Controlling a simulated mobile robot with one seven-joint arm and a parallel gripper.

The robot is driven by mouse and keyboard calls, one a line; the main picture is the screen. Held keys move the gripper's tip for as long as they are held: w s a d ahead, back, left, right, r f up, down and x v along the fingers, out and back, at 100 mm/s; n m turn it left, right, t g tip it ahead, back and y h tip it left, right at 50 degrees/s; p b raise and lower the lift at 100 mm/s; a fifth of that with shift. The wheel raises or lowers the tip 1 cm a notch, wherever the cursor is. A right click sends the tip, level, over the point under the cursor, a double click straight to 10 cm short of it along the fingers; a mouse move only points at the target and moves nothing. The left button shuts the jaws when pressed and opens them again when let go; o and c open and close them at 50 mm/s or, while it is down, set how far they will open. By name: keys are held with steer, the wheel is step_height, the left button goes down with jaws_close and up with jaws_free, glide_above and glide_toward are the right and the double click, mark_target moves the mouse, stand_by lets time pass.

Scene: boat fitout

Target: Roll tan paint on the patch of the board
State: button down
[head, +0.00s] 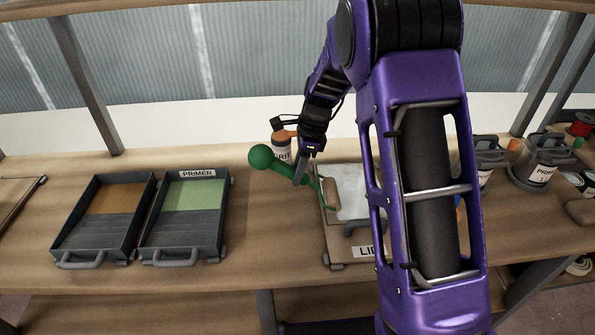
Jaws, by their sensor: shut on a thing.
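My gripper (301,172) is shut on the green handle (280,164) of a paint roller. The roller's tan-brown sleeve (330,195) is over the left part of a board (338,245) with a pale grey-white patch (353,185). I cannot tell whether the sleeve touches the patch. The board has a partly hidden label starting "LI". My arm covers the board's right side. A dark tray (82,241) with orange-tan paint (118,199) stands at the left. No tan coat is clear on the visible patch.
A second tray (160,240), labelled PRIMER, holds pale green paint beside the tan tray. A bottle with an orange cap (282,138) stands behind my gripper. Labelled cans (541,172) stand at the right. The bench between the primer tray and the board is clear.

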mark_target(317, 184)
steer(key=shift+b+x, duration=0.4)
steer(key=shift+x, duration=0.4)
steer(key=shift+d, duration=0.25)
steer(key=d, duration=0.4)
steer(key=shift+d+r, duration=0.1)
steer(key=shift+r, duration=0.05)
steer(key=shift+d, duration=0.25)
steer(key=shift+d, duration=0.15)
steer(key=shift+d+f+p, duration=0.2)
steer(key=shift+d+p, duration=0.15)
steer(key=shift+d, duration=1.9)
